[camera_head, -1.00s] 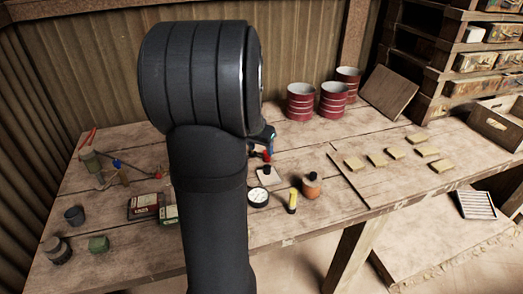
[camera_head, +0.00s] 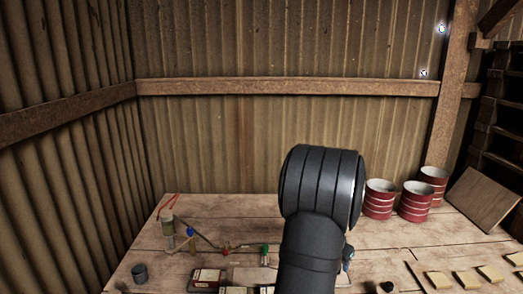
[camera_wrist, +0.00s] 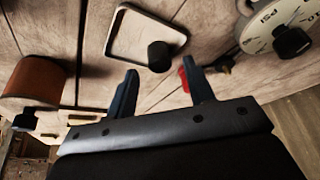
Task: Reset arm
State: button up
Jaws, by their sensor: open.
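My black arm (camera_head: 322,190) stands in front of the bench in the head view and hides part of it. My gripper (camera_wrist: 160,66) shows in the wrist view with its two blue fingers apart and nothing between them. Beyond the fingertips, a pale square plate with a dark rim (camera_wrist: 128,38) and a black knob (camera_wrist: 160,56) lies on the wooden bench. I cannot tell how far the fingertips are from the knob. In the head view the gripper is mostly hidden behind my arm; a small blue part (camera_head: 347,257) shows.
Red cans (camera_head: 380,200), a leaning board (camera_head: 483,200) and several tan tiles (camera_head: 467,279) are at right.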

jog(key=shift+x, duration=0.8)
jog(key=shift+r, duration=1.05)
